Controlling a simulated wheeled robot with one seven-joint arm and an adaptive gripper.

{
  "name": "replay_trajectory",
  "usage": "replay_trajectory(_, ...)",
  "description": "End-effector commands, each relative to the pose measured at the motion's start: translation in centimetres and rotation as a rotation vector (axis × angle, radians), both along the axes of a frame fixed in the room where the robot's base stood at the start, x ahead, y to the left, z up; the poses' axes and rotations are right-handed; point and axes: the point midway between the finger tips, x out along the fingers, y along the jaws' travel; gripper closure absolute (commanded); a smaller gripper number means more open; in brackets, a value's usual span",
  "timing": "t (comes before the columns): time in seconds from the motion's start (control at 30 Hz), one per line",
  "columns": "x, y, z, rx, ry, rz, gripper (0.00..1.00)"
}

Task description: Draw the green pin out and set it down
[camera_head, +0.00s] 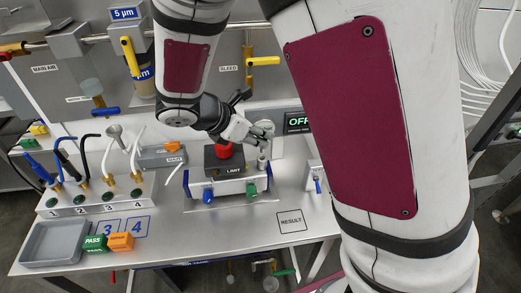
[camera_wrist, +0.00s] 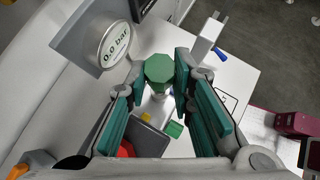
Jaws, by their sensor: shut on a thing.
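My gripper (camera_head: 264,132) reaches down over the right side of the test fixture (camera_head: 228,186). In the wrist view its green-padded fingers (camera_wrist: 158,68) are closed around the green pin's (camera_wrist: 159,69) faceted head. A pale stem shows below that head. In the head view the pin is mostly hidden by the fingers. A grey cylinder (camera_head: 262,161) stands just under the fingertips. I cannot tell whether the pin is still seated in it. A second green part (camera_head: 252,190) sits at the fixture's front, beside a blue one (camera_head: 208,195).
A red button (camera_head: 223,151) on the black LIMIT box stands close left of my gripper. A gauge (camera_wrist: 115,45) reading 0.0 bar is near the fingers. The RESULT square (camera_head: 291,222) on the bench is bare. A grey tray (camera_head: 55,243) and PASS block (camera_head: 95,243) lie left.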

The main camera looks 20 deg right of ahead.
Motion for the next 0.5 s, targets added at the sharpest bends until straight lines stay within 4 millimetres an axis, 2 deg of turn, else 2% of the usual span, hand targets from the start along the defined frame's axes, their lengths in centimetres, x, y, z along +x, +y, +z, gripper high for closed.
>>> replay_trajectory(0.5,-0.1,0.0,3.9,0.0,0.0,-0.001,1.0)
